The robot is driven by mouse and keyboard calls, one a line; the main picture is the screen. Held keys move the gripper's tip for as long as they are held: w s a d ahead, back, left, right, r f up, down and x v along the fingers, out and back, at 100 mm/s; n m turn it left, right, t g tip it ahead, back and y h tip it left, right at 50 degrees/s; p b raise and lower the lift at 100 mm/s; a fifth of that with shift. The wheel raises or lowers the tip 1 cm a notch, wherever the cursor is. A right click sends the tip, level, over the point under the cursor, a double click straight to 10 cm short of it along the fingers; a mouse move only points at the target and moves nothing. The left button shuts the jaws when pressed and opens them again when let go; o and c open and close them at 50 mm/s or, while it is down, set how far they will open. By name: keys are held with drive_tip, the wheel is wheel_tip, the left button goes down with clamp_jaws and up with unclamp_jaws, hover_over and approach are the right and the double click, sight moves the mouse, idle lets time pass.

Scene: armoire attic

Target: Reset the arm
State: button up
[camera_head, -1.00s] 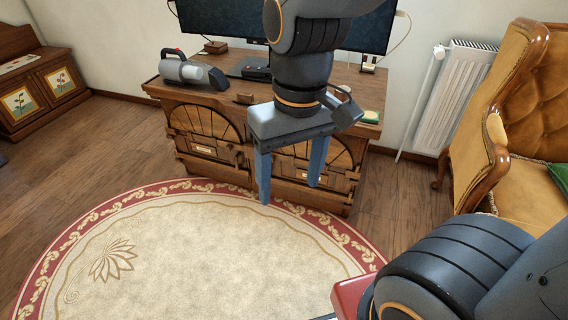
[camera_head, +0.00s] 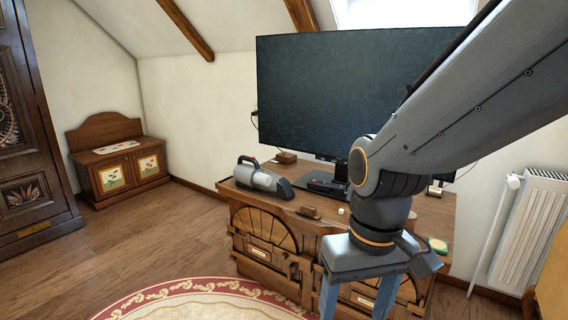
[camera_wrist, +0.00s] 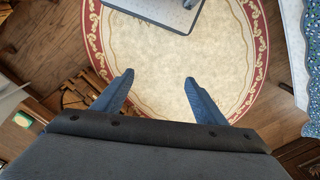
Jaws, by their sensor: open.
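My gripper (camera_head: 354,296) hangs pointing down in front of the wooden TV cabinet (camera_head: 268,222) in the head view, its fingertips cut off by the bottom edge. In the wrist view my gripper (camera_wrist: 158,80) shows two blue fingers spread wide apart with nothing between them. The round rug (camera_wrist: 165,75) lies on the floor below the fingers. My arm runs from the upper right down to the gripper and covers part of the TV (camera_head: 340,90) and the cabinet's right side.
A handheld vacuum (camera_head: 264,178), a small black box (camera_head: 322,184) and a green-and-yellow sponge-like item (camera_head: 437,245) sit on the cabinet top. A white radiator (camera_head: 530,225) stands at right. A low painted chest (camera_head: 122,165) and a dark armoire (camera_head: 30,150) stand at left. The left floor is clear.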

drive_tip(key=d+r+m+p, duration=0.2)
drive_tip(key=d+r+p, duration=0.5)
drive_tip(key=p, duration=0.7)
drive_tip(key=shift+s+d+r+h, duration=0.15)
drive_tip(key=shift+d+r+h, duration=0.2)
drive_tip(key=shift+d, duration=0.2)
drive_tip(key=shift+r, duration=0.2)
